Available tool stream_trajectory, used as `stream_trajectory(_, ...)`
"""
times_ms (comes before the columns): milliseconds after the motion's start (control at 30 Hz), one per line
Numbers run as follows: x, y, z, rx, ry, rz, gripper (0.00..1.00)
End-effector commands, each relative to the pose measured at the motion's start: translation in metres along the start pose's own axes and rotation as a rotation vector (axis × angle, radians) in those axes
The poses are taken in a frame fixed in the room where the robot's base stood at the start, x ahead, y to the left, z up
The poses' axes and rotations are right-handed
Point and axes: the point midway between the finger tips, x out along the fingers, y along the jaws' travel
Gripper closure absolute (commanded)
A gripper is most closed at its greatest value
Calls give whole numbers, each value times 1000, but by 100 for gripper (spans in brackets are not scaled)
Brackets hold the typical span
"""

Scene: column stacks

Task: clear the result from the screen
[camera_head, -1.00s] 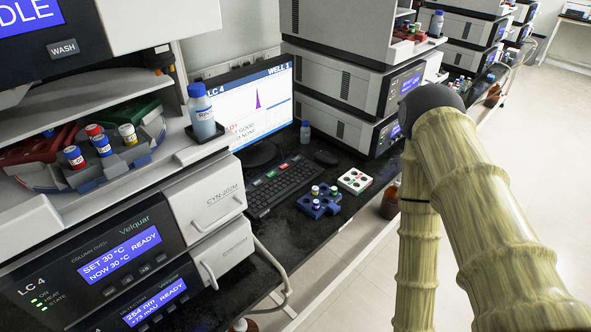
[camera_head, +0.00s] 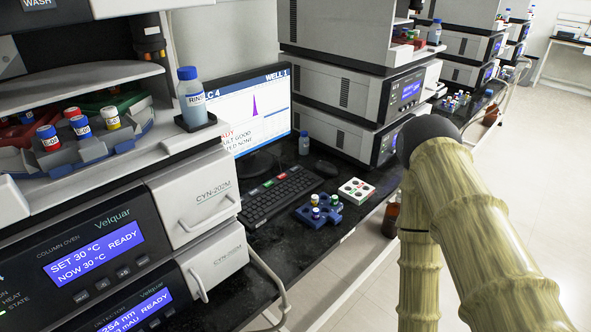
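The screen (camera_head: 220,92) stands on the dark bench at the centre left. My arm comes in at the right as two pale, ridged links meeting at a dark joint. My gripper is not in view.
A bottle with a blue cap (camera_head: 192,98) stands in a dark tray left of the screen. A blue vial rack (camera_head: 319,210) and a white rack (camera_head: 356,190) sit right of the keyboard. Instrument stacks (camera_head: 345,85) rise behind. The aisle floor at right is clear.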

Motion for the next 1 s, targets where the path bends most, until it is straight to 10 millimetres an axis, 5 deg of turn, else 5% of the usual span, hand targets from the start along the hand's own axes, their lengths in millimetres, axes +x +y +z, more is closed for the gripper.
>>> stream_trajectory(67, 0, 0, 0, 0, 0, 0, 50)
stream_trajectory(333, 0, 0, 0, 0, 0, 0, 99)
stream_trajectory(1000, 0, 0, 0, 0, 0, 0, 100)
